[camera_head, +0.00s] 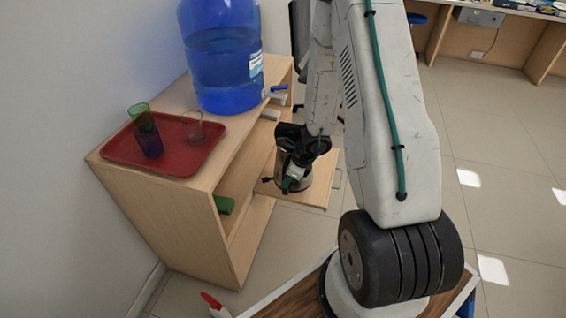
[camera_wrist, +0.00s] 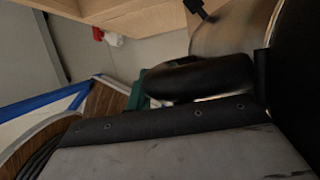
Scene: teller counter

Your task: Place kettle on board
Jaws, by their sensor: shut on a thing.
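The kettle (camera_head: 304,184) has a metallic body and a black handle. My gripper (camera_head: 291,179) is shut on the kettle at the cabinet's open front. In the wrist view the kettle's shiny body (camera_wrist: 238,32) is at the upper right, with its black handle (camera_wrist: 200,76) below it, close to the gripper. A light wooden board (camera_head: 323,188) sticks out from the cabinet, behind the kettle in the head view. My gripper and arm partly hide the kettle. I cannot tell whether the kettle's base touches the board.
The wooden cabinet (camera_head: 178,215) carries a red tray (camera_head: 119,151) with several cups and a big blue water bottle (camera_head: 222,65). A green item (camera_head: 224,204) lies in its open shelf. A red and white object (camera_head: 213,305) is at the bottom. Tiled floor lies open at right.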

